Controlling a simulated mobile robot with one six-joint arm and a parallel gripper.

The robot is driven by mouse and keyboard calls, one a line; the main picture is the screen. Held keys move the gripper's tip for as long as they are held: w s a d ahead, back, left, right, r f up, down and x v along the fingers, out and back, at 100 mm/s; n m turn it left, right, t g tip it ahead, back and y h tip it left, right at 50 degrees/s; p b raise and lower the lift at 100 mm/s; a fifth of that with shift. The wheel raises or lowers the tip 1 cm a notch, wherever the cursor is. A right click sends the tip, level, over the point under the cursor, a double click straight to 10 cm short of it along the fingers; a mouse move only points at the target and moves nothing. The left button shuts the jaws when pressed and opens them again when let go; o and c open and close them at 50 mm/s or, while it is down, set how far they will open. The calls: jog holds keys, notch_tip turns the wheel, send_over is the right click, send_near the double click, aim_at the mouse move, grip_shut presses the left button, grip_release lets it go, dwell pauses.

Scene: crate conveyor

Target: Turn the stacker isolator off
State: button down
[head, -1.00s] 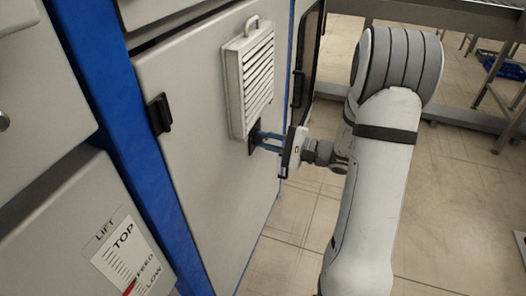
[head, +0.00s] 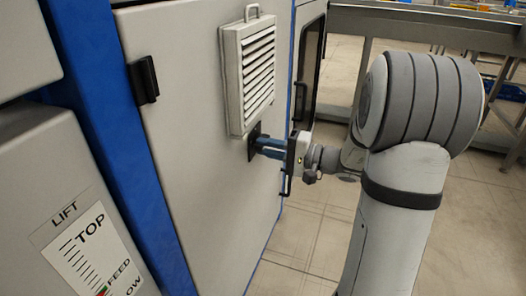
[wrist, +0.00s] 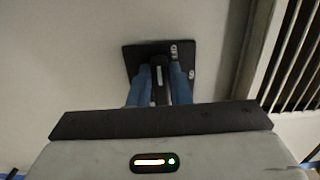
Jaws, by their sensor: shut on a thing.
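The isolator (head: 254,131) is a small dark square plate on the grey cabinet door, just below the louvred vent. In the wrist view the isolator plate (wrist: 135,56) carries white lettering at its right side, and a dark handle (wrist: 158,72) stands out from its middle. My gripper (head: 262,147) reaches in from the right, its blue fingers at the plate. In the wrist view my gripper (wrist: 160,80) has its two fingers on either side of the handle, shut on it. The fingers hide part of the handle, and the lettering is too small to read fully.
The louvred vent (head: 249,75) juts from the door right above the isolator. A black latch (head: 143,80) is on the door's left. A lift scale (head: 85,250) is at lower left. Open floor (head: 310,240) lies to the right, with a metal bench (head: 420,28) behind.

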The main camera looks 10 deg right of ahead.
jog(key=shift+w+d+r, duration=0.1)
jog(key=shift+d, duration=0.05)
jog(key=c, duration=1.3)
grip_release()
jog(key=shift+c, duration=0.2)
jog(key=p+v, duration=0.2)
jog(key=v, duration=0.5)
jog(key=shift+s+d, duration=0.25)
jog(key=shift+d, duration=0.05)
